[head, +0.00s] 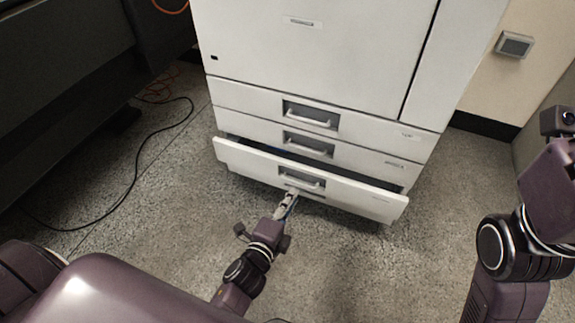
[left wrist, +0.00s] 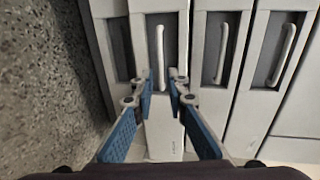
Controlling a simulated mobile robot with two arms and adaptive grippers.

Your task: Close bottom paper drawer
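The bottom paper drawer (head: 350,194) of the white machine is pulled out, with a dark gap behind its front panel. Its pale handle (head: 302,181) sits in a grey recess. My left gripper (head: 288,201) is at the drawer front, just below the handle in the head view. In the left wrist view, my left gripper (left wrist: 161,80) has its blue-padded fingers apart, one on each side of the lower end of the bottom handle (left wrist: 160,50). Contact with the handle cannot be told. My right arm stands at the right edge, and its fingers are not visible.
The upper drawer (head: 311,115) and middle drawer (head: 308,144) are shut. A black cable (head: 137,165) lies on the speckled floor at left, beside a dark structure (head: 60,90). The floor in front of the drawer (head: 360,260) is clear.

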